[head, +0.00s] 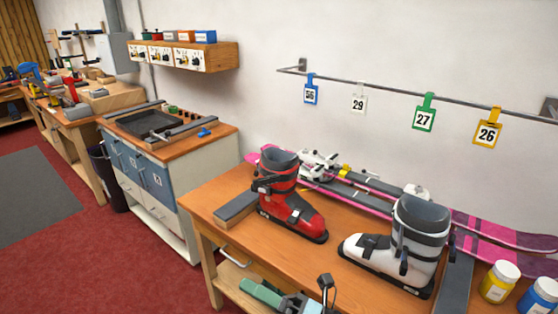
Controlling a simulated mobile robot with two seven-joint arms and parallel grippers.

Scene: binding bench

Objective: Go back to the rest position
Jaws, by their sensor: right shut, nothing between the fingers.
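My left gripper is not in view.
Pink skis (480,228) with bindings lie along the back of the bench. Yellow (497,284) and blue (541,297) jars stand at right. Numbered tags hang from a wall rail (390,92). A cabinet (150,178) stands left; red carpet (110,262) is open.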

